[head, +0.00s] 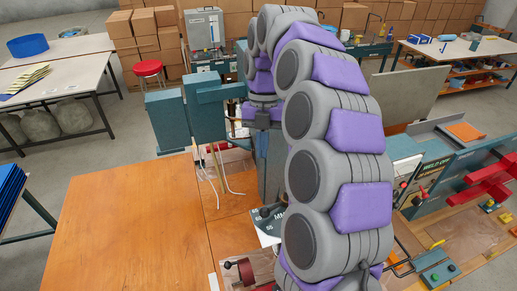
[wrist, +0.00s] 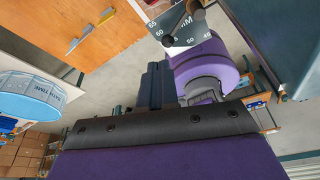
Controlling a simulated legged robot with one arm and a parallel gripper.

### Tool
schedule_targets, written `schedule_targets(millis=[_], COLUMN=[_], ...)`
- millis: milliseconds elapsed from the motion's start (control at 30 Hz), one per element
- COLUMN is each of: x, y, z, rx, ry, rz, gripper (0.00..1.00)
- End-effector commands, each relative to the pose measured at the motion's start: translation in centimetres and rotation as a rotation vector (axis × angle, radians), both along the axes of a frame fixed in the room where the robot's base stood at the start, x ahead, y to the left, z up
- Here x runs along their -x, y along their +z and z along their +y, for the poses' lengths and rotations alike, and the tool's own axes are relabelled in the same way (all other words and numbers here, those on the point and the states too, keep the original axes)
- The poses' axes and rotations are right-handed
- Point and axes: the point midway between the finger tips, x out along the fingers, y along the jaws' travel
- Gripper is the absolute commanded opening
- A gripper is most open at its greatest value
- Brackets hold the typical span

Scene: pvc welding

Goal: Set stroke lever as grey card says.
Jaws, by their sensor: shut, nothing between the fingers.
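In the head view the plate (head: 268,238) is partly hidden by my arm. I cannot make out a grey card with a readable setting.
An orange-brown tabletop (head: 135,225) lies left of the machine. A WELD OFF panel (head: 432,172) and red handle (head: 490,182) are at right.

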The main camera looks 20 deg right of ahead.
Motion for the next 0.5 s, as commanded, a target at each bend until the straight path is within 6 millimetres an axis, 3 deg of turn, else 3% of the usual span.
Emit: schedule_targets(millis=[33,200,500], x=[-0.2,-0.6,-0.7], y=[1.0,2.4,3.1], z=[-0.2,0.1,0.1], rx=[0.002,0.005,0.008], ry=[-0.002,-0.002,-0.029], rz=[0.002,0.001,-0.004], gripper=[0.00,0.00,0.00])
